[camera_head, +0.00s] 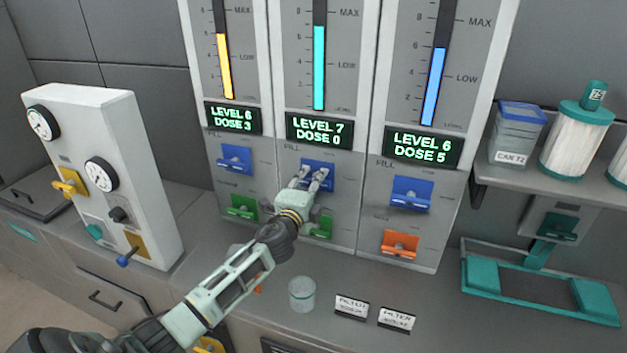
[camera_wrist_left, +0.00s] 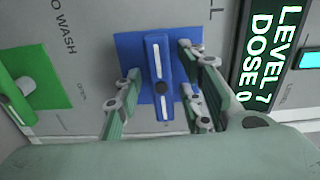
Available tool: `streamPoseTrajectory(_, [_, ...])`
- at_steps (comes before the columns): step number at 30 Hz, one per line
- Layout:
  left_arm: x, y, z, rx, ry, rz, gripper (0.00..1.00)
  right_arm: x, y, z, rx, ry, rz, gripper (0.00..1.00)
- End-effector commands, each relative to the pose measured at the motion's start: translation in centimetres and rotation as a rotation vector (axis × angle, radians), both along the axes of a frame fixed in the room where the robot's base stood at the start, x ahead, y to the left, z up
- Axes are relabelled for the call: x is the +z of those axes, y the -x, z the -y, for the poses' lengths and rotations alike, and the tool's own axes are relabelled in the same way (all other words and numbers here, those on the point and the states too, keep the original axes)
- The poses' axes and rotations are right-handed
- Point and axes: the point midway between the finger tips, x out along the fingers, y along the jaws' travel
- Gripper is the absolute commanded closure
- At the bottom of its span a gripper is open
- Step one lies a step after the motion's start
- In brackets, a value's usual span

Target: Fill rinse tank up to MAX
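Three tank panels stand side by side; no rinse label is readable. The middle panel's teal level bar (camera_head: 319,68) ends a little under its MAX mark (camera_head: 349,12). Its display (camera_head: 319,131) reads LEVEL 7, DOSE 0. My left gripper (camera_head: 306,177) is at this panel's blue FILL lever, partly covering it. In the left wrist view the blue lever (camera_wrist_left: 158,82) stands between the spread fingers, with gaps visible on both sides. A green lever (camera_wrist_left: 20,82) is at left there. My right gripper is not in view.
The yellow-bar panel (camera_head: 224,66) and blue-bar panel (camera_head: 435,87) flank the middle one. A white gauge box (camera_head: 90,170) stands left. A small cup (camera_head: 302,294) and label cards (camera_head: 352,307) are on the counter below. A teal frame (camera_head: 540,293) is right.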

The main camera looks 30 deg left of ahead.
Motion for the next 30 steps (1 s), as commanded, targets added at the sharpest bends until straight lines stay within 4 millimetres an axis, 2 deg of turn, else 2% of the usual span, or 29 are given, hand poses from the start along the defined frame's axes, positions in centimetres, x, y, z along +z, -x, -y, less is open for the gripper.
streamPoseTrajectory(11, [-0.01, -0.48, -0.07, -0.001, -0.001, 0.0, 0.64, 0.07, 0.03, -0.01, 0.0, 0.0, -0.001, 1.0])
streamPoseTrajectory(23, [-0.03, -0.45, -0.09, -0.001, -0.001, 0.0, 0.99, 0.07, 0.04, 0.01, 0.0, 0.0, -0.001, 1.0])
streamPoseTrajectory(30, [-0.07, -0.44, -0.08, -0.001, 0.002, 0.0, 1.0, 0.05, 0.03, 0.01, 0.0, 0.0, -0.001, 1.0])
